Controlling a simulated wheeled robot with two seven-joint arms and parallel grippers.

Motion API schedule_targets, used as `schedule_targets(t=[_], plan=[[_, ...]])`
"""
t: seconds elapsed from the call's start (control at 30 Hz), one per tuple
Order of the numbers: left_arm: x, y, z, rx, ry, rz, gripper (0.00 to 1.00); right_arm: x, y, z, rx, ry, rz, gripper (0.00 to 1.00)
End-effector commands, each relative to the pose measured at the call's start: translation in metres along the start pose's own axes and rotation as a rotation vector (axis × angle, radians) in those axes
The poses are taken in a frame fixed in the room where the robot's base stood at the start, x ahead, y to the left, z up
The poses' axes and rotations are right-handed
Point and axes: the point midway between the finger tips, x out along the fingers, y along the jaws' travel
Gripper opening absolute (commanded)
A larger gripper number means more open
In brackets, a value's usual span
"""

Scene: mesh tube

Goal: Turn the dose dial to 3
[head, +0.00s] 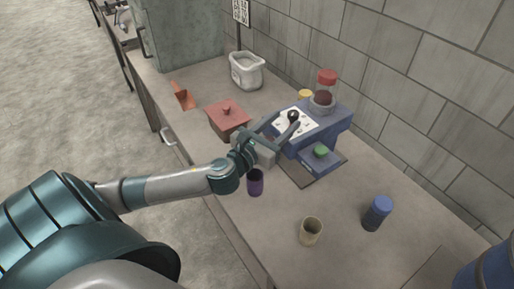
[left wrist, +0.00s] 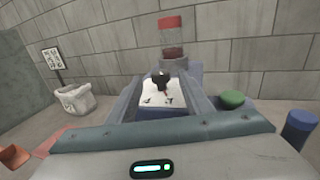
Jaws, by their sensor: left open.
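The dose dial (head: 293,115) is a black knob on a white marked panel (head: 307,127) on the sloped front of a blue machine (head: 330,124). In the left wrist view the dial (left wrist: 161,79) shows between my two fingers, above the panel (left wrist: 160,97). The panel's marks are too small to read, so the dial's setting cannot be told. My left gripper (head: 286,121) is open, its fingers reaching towards the dial from the near side. A gap shows between each finger and the dial in the left wrist view. My right gripper is not in view.
The machine carries a red-lidded clear jar (head: 325,90) and a green round piece (head: 321,151). A red lidded box (head: 228,117) stands to the left. A purple cup (head: 255,183) is just below my gripper. A beige cup (head: 311,231) and blue cylinder (head: 377,213) stand nearer.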

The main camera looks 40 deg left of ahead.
Motion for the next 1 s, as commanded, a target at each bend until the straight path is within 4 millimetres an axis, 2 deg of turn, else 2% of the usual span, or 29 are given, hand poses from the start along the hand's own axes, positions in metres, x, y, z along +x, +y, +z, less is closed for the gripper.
schedule_targets(t=[0.1,0.5,0.73,1.0], plan=[[-0.024,0.0,-0.004,0.001,0.002,-0.002,0.46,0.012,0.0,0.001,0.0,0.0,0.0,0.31],[-0.087,0.0,-0.004,0.001,0.002,-0.001,0.46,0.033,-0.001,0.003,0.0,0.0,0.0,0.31],[-0.108,0.0,-0.002,0.001,0.001,0.0,0.46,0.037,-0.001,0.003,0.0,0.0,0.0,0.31],[-0.116,0.0,0.0,0.0,0.0,0.001,0.46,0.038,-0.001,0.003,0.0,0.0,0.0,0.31]])
